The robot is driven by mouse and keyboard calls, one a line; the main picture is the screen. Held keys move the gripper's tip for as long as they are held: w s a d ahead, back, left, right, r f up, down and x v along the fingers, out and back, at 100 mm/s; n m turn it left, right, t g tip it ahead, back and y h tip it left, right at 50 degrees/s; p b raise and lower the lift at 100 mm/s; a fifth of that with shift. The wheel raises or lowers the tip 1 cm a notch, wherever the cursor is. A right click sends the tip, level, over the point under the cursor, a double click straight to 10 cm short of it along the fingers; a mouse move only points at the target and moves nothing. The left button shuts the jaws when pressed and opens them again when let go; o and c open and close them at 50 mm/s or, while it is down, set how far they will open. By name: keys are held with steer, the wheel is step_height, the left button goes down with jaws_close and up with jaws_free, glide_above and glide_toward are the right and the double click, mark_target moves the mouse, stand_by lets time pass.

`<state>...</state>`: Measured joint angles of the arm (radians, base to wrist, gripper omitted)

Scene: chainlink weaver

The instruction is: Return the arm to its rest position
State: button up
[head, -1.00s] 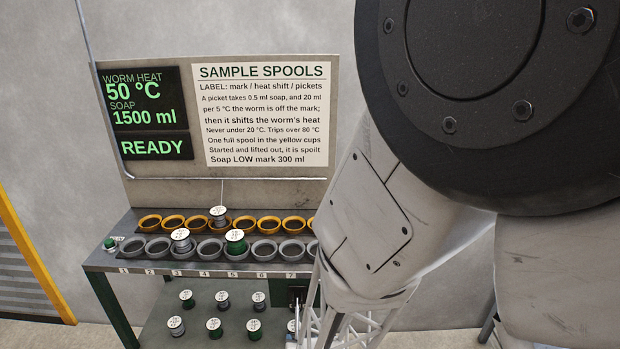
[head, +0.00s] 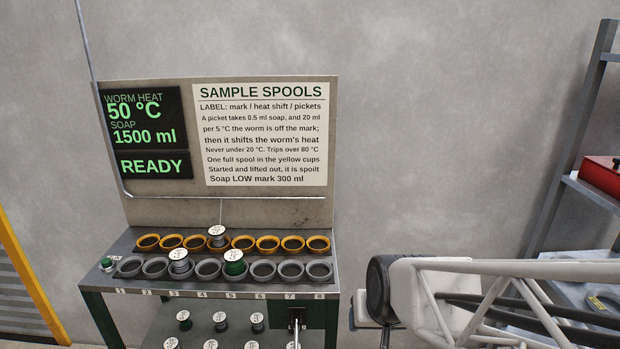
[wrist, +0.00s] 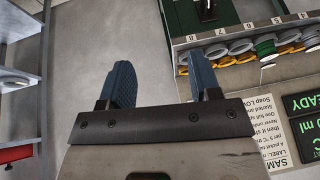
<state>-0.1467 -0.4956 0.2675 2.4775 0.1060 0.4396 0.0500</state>
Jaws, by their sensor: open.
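My gripper (wrist: 160,68) shows in the wrist view with its two blue fingers spread and nothing between them. Bare grey floor and wall lie beyond the fingers. In the head view my white arm (head: 430,285) reaches in from the lower right, to the right of the spool bench (head: 90,272). I cannot make out the fingers there. In the wrist view the bench edge (wrist: 210,35) and its cups lie at the upper right, beyond the right finger and apart from it.
Spools stand in a yellow cup (head: 217,236) and in grey cups three (head: 179,261) and five (head: 234,263). More spools stand on the shelf below. A panel (head: 153,166) reads READY. A rack with a red box (head: 603,172) stands at right. Wall space between is clear.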

steer(key=s+d+r+g+h, duration=0.1)
steer(key=s+d+r+g, duration=0.1)
steer(key=s+d+r, duration=0.5)
steer(key=s+r, duration=0.2)
steer(key=s, duration=0.1)
steer(key=shift+s, duration=0.2)
